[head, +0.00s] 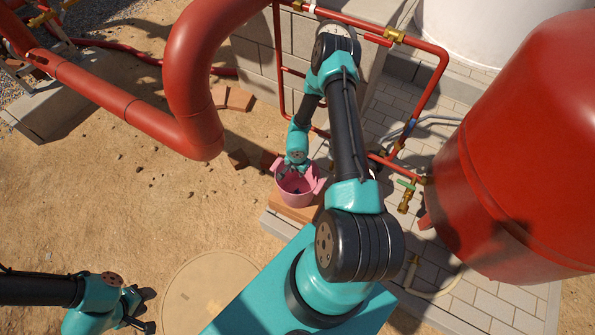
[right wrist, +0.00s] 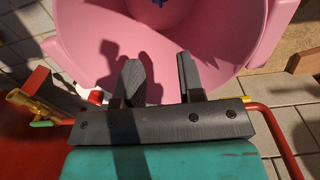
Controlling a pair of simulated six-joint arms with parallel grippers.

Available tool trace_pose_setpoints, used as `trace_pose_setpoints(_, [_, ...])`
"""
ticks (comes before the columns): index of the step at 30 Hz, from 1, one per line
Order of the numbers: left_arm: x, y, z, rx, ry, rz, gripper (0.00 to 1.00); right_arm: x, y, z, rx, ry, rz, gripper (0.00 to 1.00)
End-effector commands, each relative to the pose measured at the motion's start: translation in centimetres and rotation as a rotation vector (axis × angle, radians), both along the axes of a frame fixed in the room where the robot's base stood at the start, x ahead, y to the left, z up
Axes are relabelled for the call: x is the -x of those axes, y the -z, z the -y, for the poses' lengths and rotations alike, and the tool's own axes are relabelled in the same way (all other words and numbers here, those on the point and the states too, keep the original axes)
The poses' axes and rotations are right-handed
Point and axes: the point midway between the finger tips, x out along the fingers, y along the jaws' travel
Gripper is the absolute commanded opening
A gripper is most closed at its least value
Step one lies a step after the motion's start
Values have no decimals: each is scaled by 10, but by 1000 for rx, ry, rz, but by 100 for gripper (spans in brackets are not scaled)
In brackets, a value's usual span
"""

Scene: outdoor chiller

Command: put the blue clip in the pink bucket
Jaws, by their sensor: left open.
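The pink bucket (head: 294,199) stands on a block near the middle of the head view. It also fills the upper part of the right wrist view (right wrist: 100,20). A small blue thing (right wrist: 158,3) lies inside it at the top edge of the right wrist view, partly cut off; it looks like the blue clip. My right gripper (right wrist: 160,75) is open over the bucket's rim, with nothing between its fingers. My left gripper (head: 147,311) is open and empty over the sand at the lower left, far from the bucket.
A thick red pipe (head: 195,80) bends down left of the bucket. A large red tank (head: 530,150) and thin red pipes (head: 435,75) with brass valves stand to the right. Bricks (head: 238,98) lie behind the bucket. Open sand (head: 140,200) lies to the left.

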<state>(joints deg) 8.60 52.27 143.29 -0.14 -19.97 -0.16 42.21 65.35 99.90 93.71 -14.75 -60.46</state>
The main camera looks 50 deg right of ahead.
Motion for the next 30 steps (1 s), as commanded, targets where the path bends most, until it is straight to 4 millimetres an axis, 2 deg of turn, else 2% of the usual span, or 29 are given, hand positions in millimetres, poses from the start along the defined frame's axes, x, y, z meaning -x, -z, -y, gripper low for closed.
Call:
trace_pose_setpoints(15, [0,0,0,0,0,0,43,0,-59,0,1,-1,1,36])
trace_pose_setpoints(30, [0,0,0,0,0,0,43,0,-64,0,0,0,0,36])
